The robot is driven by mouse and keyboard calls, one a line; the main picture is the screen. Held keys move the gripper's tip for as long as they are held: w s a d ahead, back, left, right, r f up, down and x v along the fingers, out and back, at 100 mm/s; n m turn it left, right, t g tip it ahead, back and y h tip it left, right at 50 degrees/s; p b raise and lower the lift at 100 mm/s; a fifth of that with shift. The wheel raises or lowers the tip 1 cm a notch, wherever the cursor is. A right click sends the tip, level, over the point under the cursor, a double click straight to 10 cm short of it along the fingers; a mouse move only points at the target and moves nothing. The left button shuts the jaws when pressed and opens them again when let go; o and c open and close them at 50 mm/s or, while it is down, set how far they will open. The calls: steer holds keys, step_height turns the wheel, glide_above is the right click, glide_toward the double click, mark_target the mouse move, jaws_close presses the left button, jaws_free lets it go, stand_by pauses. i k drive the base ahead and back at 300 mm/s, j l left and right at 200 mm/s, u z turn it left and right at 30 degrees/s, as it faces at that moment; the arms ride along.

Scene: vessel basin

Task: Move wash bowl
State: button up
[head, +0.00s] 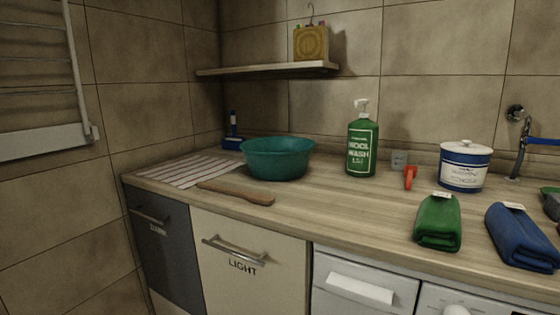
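The wash bowl (277,160) is a round teal basin. It stands upright on the wooden counter, left of the middle of the head view, and its inside looks empty from this angle. A striped cloth (186,169) lies flat to its left. A flat wooden board or paddle (237,192) lies in front of it, close to the counter's front edge. My gripper is not in view, so its state does not show.
A green wool wash bottle (361,147), an orange-red item (410,177), a white-and-blue tub (465,167), a green folded towel (438,222) and a blue one (522,236) stand or lie rightward. A shelf (268,69) hangs above. Bare counter (335,205) lies right of the bowl.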

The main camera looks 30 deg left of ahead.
mark_target(271, 159)
steer(key=i+j, duration=0.15)
steer(key=j, duration=0.25)
steer(key=i+j, duration=0.2)
steer(key=j, duration=0.15)
steer(key=i+j, duration=0.15)
steer(key=j, duration=0.25)
steer(key=i+j, duration=0.15)
steer(key=j, duration=0.2)
steer(key=i+j, duration=0.15)
steer(key=j, duration=0.25)
steer(key=i+j, duration=0.2)
steer(key=j, duration=0.2)
steer(key=i+j, duration=0.15)
steer(key=j, duration=0.2)
steer(key=i+j, duration=0.15)
steer(key=j, duration=0.25)
